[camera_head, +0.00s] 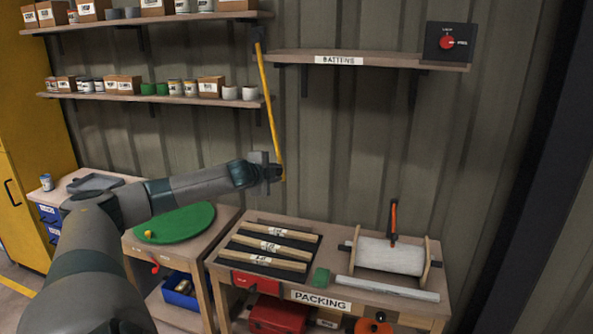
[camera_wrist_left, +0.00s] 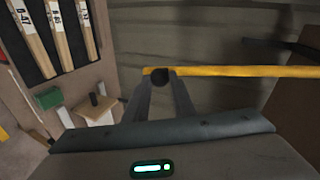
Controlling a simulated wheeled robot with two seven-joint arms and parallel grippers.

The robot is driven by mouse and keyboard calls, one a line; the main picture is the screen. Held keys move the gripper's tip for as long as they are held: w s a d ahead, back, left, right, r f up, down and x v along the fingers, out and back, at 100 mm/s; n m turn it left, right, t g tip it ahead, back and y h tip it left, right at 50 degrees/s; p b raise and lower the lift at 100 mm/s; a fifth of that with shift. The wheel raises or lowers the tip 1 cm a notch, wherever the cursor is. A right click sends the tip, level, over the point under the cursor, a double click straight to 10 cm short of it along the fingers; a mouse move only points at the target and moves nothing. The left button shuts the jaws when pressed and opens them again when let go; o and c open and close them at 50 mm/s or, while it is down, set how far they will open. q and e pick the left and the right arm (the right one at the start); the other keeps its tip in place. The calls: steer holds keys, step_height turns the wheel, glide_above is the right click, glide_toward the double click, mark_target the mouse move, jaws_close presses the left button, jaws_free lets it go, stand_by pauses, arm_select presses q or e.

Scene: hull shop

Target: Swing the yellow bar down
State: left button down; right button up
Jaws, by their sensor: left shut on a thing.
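The yellow bar (camera_head: 268,100) runs down the wall from a dark mount (camera_head: 258,42) near the right end of the upper left shelf. It is steep, with its lower end a little to the right of its top. My left gripper (camera_head: 278,173) is at the bar's lower end. In the left wrist view, the fingers (camera_wrist_left: 160,85) are shut on a dark round piece at the end of the yellow bar (camera_wrist_left: 240,71). The fingers partly hide that piece. My right gripper is not in view.
A packing table (camera_head: 378,302) with labelled battens (camera_head: 270,246) and a white roll (camera_head: 390,256) stands below the gripper. A table with a green round board (camera_head: 180,223) is to its left. The battens shelf (camera_head: 370,59) is to the bar's right; bare wall lies below it.

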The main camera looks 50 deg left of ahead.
arm_select(q)
steer(key=shift+m+g, duration=0.3)
steer(key=shift+m, duration=0.1)
steer(key=s+a, duration=0.1)
steer(key=s+a+f, duration=0.1)
steer(key=a, duration=0.1)
steer(key=shift+s+a, duration=0.15)
steer(key=shift+a, duration=0.1)
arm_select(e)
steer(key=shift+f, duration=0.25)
arm_select(q)
steer(key=c, duration=1.7)
jaws_free()
steer(key=shift+o, duration=0.8)
steer(key=shift+a, duration=0.1)
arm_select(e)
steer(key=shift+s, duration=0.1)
arm_select(q)
steer(key=shift+s+r+y+b, duration=0.2)
steer(key=shift+r+y+b, duration=0.05)
steer(key=shift+y+b, duration=0.1)
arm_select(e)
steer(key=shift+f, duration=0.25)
